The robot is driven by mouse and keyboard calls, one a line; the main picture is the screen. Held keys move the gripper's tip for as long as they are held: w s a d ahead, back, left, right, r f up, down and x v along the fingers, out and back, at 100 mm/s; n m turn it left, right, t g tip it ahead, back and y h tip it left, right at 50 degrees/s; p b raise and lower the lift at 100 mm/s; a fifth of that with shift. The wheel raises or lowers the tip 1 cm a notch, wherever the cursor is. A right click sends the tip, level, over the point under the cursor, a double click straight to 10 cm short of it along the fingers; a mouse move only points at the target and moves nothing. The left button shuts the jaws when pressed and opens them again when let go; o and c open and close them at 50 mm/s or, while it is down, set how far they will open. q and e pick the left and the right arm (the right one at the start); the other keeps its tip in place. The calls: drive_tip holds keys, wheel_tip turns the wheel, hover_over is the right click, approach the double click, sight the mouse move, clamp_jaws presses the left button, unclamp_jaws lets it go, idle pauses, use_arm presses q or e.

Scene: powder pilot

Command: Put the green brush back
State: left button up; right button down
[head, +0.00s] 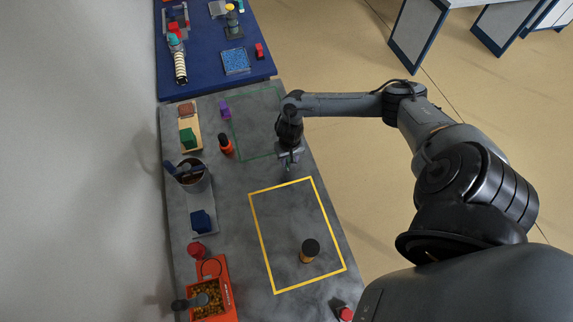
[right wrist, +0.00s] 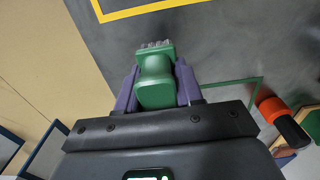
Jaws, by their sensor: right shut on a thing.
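My right gripper (head: 290,163) is shut on the green brush, above the grey table between the green outline and the yellow frame. In the right wrist view the green brush (right wrist: 155,80) sits between the two purple fingers (right wrist: 157,90), its grey bristles (right wrist: 155,45) pointing away from the gripper. In the head view the brush is mostly hidden by the gripper. A wooden tray (head: 184,124) at the left edge of the table bears a brown block (head: 187,108) and a green block (head: 188,138). My left gripper is not in view.
A black-capped bottle (head: 309,251) stands inside the yellow frame (head: 259,232). The green outline (head: 235,135) is clear.

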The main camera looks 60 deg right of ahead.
sight(287, 164)
drive_tip(key=shift+w+a+f, duration=0.1)
drive_tip(key=shift+w+f, duration=0.2)
drive_tip(key=shift+w, duration=0.2)
drive_tip(key=shift+f+b, duration=0.45)
drive_tip(key=shift+f, duration=1.6)
drive_tip(key=c, duration=0.7)
unclamp_jaws()
drive_tip(key=shift+f, duration=0.1)
drive_tip(key=shift+c, duration=0.2)
